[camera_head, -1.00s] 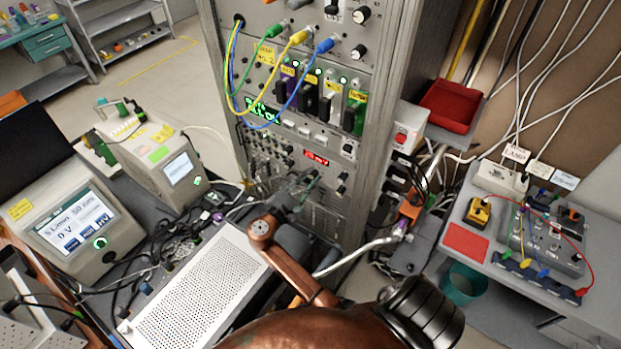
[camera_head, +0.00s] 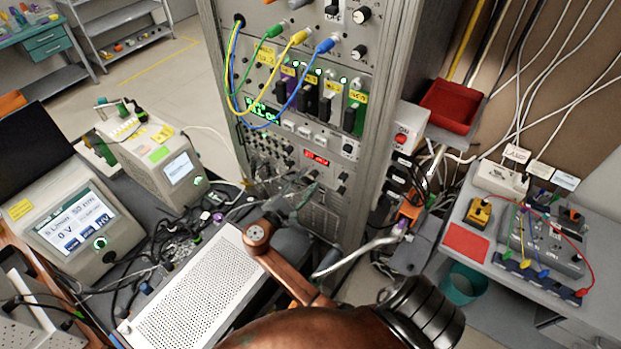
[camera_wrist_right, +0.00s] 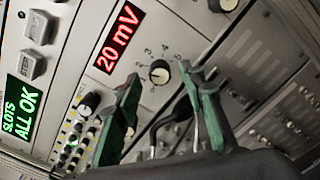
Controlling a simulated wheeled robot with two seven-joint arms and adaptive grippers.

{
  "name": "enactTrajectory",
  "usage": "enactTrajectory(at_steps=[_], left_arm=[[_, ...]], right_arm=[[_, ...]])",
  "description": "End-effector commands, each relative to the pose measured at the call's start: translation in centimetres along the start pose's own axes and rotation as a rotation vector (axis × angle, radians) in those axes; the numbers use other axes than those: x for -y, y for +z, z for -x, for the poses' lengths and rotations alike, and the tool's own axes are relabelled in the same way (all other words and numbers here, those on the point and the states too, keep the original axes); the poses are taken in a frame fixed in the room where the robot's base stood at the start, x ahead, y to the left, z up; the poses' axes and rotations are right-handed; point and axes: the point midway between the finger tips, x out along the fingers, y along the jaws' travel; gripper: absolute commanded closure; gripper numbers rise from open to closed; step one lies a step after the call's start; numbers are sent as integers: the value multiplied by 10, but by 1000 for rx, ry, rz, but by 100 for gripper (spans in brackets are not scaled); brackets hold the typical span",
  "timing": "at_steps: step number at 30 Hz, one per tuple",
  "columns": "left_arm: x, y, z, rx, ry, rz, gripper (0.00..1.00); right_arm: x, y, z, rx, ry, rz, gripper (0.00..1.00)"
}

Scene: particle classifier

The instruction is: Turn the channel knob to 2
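The channel knob (camera_wrist_right: 159,72) is a small round black knob with a pale mark, on the grey rack panel in the right wrist view. In the head view the right gripper (camera_head: 300,192) is small and dark in front of the rack, below the red display (camera_head: 316,158). My left gripper is not in view.
The red display reads 20 mV in the right wrist view (camera_wrist_right: 118,37). A green display (camera_wrist_right: 26,107) and grey buttons (camera_wrist_right: 33,65) lie left of it. Cables (camera_head: 290,95) hang across the upper rack (camera_head: 385,110). A perforated box (camera_head: 195,295) stands in front, left of my arm.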

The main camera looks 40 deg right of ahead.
Motion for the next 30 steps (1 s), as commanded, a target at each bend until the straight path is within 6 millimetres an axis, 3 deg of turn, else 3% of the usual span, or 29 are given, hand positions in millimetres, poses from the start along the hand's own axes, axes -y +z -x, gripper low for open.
enactTrajectory(at_steps=[6,10,30], left_arm=[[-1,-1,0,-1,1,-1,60],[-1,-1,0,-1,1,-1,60],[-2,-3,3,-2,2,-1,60]], right_arm=[[0,-1,37,-2,0,1,63],[1,0,49,0,-1,1,63],[-2,2,54,1,0,0,63]])
